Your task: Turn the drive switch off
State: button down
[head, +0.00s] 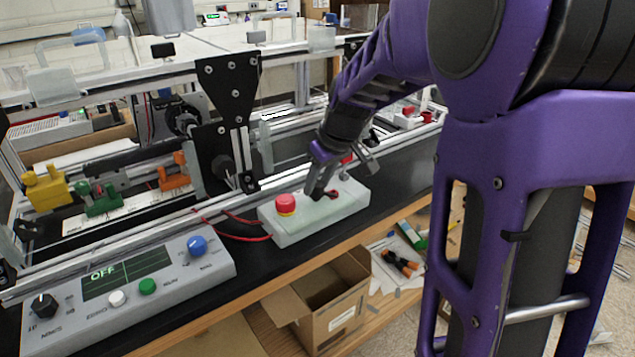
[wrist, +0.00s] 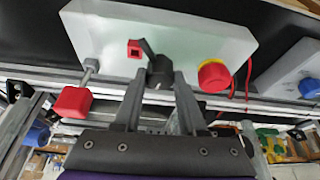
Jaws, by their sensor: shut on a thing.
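The drive switch (wrist: 160,70) is a black rotary knob with a pointer handle on a pale box (head: 315,219). In the wrist view the handle slants up and left, close to a small red square (wrist: 135,48) on the box. My gripper (wrist: 160,76) is shut on the knob, with a finger on each side. In the head view my gripper (head: 318,193) comes down onto the box top and hides most of the knob. A red mushroom button (head: 287,204) with a yellow collar stands on the same box.
A red-ended lever (wrist: 72,102) sits beside the box. A grey control panel (head: 130,290) with a screen reading OFF stands at the left. Extrusion rails (head: 150,232) run close behind the box. An open cardboard box (head: 330,305) lies below the bench edge.

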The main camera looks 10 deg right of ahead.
jog(key=n+y, duration=0.1)
jog(key=n, duration=0.1)
jog(key=n+g, duration=0.1)
jog(key=n, duration=0.2)
jog(key=shift+w+d+n+y+b, duration=0.2)
jog(key=shift+n+y+b, duration=0.1)
jog(key=shift+y+b, duration=0.1)
jog(key=n+g+p, duration=0.1)
jog(key=n+g, duration=0.1)
jog(key=n, duration=0.3)
jog(key=shift+y, duration=0.4)
jog(key=shift+n, duration=0.3)
jog(key=shift+c, duration=2.3)
grip_release()
jog(key=w+p+v, duration=0.1)
jog(key=p+v, duration=0.2)
jog(key=v, duration=1.4)
jog(key=shift+r, duration=0.25)
jog(key=shift+s, duration=0.15)
